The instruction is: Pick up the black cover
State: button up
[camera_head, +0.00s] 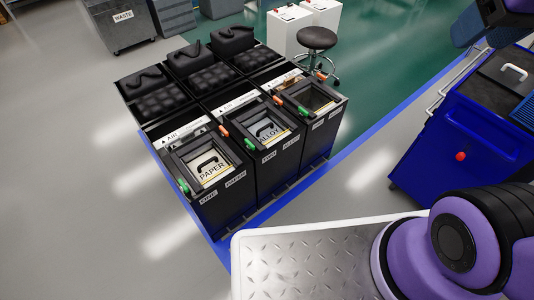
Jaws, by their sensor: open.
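Three black cabinets stand in a row, each with a framed square opening on top. The left opening holds a panel marked PAPER (210,171) with a dark handle. The middle one holds a panel marked ALLOY (269,132), also with a dark handle. The right opening (305,97) looks dark inside. Behind them lie black quilted pieces with raised, handled parts: left (146,82), middle (188,60) and right (232,41). I cannot tell which black piece is the cover. My gripper is not in view; only purple and black parts of my arm show at the right.
A blue cart (465,150) with a red knob stands at the right. A black stool (316,39) and white boxes (290,30) are behind the cabinets. A grey WASTE bin (122,27) is at the back left. The grey floor at the left is clear.

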aim_at(520, 82)
jog(key=z, duration=1.55)
jog(key=i+j, duration=0.2)
jog(key=i, duration=0.25)
jog(key=i+j, duration=0.15)
jog(key=i, duration=0.3)
jog(key=i+j, duration=0.2)
jog(key=i, duration=0.25)
jog(key=i+j, duration=0.15)
jog(key=i, duration=0.35)
jog(key=j+u, duration=0.05)
